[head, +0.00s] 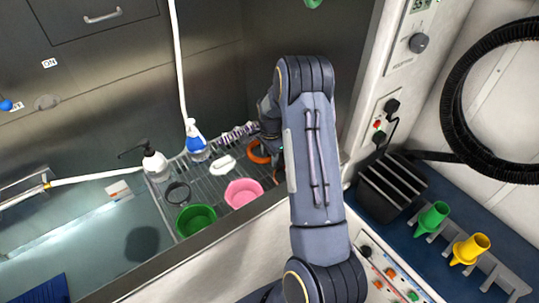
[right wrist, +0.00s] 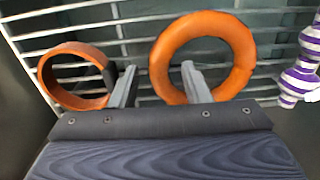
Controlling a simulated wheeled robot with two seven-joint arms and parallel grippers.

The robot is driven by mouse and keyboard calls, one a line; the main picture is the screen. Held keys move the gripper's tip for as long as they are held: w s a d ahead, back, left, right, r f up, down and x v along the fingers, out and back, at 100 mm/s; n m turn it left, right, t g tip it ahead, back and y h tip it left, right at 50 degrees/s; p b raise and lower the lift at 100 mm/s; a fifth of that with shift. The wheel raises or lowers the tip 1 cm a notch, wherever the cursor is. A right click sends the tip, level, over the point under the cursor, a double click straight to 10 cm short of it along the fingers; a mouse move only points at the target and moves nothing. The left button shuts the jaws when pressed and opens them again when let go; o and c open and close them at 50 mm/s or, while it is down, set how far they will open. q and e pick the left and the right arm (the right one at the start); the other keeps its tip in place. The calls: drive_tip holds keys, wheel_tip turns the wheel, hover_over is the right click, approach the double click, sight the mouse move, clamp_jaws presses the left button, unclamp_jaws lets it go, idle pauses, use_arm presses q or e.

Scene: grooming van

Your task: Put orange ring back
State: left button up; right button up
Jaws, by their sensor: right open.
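A flat orange ring (right wrist: 242,66) lies on the wire rack (right wrist: 270,15) in the right wrist view. A second orange ring-shaped piece (right wrist: 48,74), deeper and tilted, stands to its left. My right gripper (right wrist: 158,70) is open. Its right finger overlaps the flat ring's hole and its left finger is beside the deeper piece, so the flat ring's left side shows between the fingers. I cannot tell whether they touch it. In the head view an orange ring (head: 256,153) shows on the rack beside my right gripper, partly hidden by my arm. My left gripper is not in view.
The rack also holds a green bowl (head: 196,219), a pink bowl (head: 243,192), a black ring (head: 178,193) and a blue-white spray nozzle (head: 196,143). A purple-striped object (right wrist: 299,78) is right of the flat ring. Green (head: 433,217) and yellow (head: 470,248) cones stand at right.

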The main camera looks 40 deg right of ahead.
wheel_tip(320, 180, up, 12)
drive_tip(key=b, duration=0.1)
drive_tip(key=s+a+r+n+t+y, duration=0.1)
drive_tip(key=s+a+r+n+t, duration=0.1)
drive_tip(key=s+a+r+n, duration=0.35)
drive_tip(key=s+a+r+n+t+y, duration=0.1)
drive_tip(key=s+a+r+n, duration=0.1)
drive_tip(key=s+a+n, duration=0.4)
drive_tip(key=s+a+r+n+t+y, duration=0.1)
drive_tip(key=s+a+n, duration=0.5)
drive_tip(key=s+a, duration=0.7)
wheel_tip(320, 180, up, 2)
drive_tip(key=shift+a+r+t+y, duration=0.1)
drive_tip(key=shift+a+t+y, duration=0.25)
drive_tip(key=shift+t, duration=0.35)
